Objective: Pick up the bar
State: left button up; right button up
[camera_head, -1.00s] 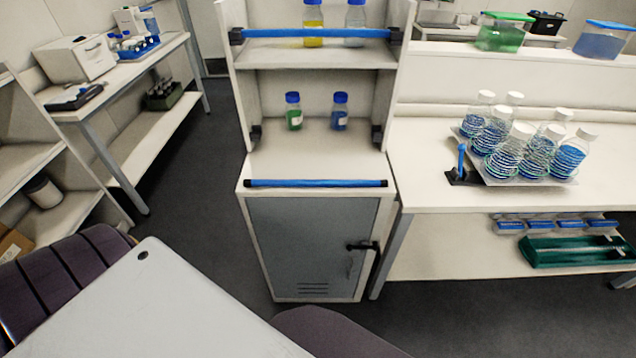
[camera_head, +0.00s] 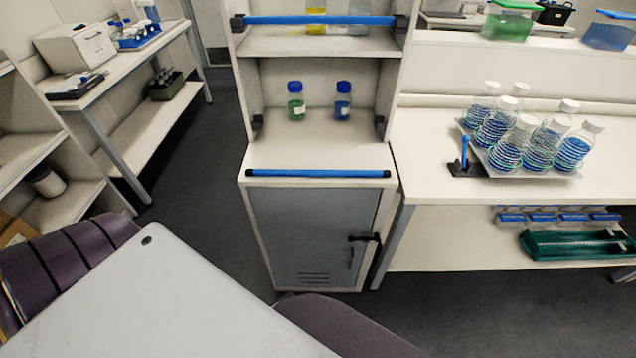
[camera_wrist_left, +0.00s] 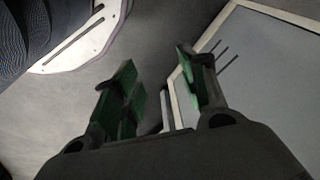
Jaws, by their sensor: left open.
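A blue bar (camera_head: 320,173) with black ends lies along the front edge of the cabinet's white top. A second blue bar (camera_head: 320,20) runs across the shelf above, between black holders at both ends. My left gripper (camera_wrist_left: 160,88) shows in the left wrist view with its green-padded fingers spread and nothing between them. It is in front of the grey cabinet door; neither bar shows in that view. No gripper shows in the head view, and my right gripper is out of sight.
The grey door (camera_head: 316,235) has a black handle (camera_head: 364,238). Two blue-capped bottles, one green (camera_head: 296,101) and one blue (camera_head: 342,101), stand behind the lower bar. A tray (camera_head: 530,172) of several bottles stands on the right bench.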

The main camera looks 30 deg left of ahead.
pick_arm(q)
jog(key=w+r+t, duration=0.1)
jog(key=w+r, duration=0.3)
jog(key=r, duration=1.3)
jog(key=w+r+t, duration=0.1)
jog(key=w+r, duration=0.2)
jog(key=r, duration=1.5)
jog(key=w+r+m+t+y, duration=0.1)
jog(key=w+r+m+t, duration=0.75)
jog(key=w+r, duration=1.2)
jog(key=w+d+r+m+t+h, duration=0.2)
jog(key=d+r+m+t+h, duration=0.2)
jog(key=r, duration=0.3)
jog(key=w+d+r+m+t+h, duration=0.2)
jog(key=d+r+m+t+h, duration=0.2)
jog(key=r, duration=0.3)
jog(key=s+d+r+m+g+h, duration=0.35)
jog(key=d+m+g+h, duration=0.75)
jog(key=m, duration=0.7)
jog(key=s+a+f+m+g+y, duration=0.1)
jog(key=a+f+m+g+y, duration=0.65)
jog(key=f+m, duration=0.35)
jog(key=a+g+y, duration=0.1)
jog(key=a+y, duration=0.8)
jog(key=a, duration=1.5)
jog(key=shift+a+f, duration=0.15)
jog(key=shift+a, duration=0.25)
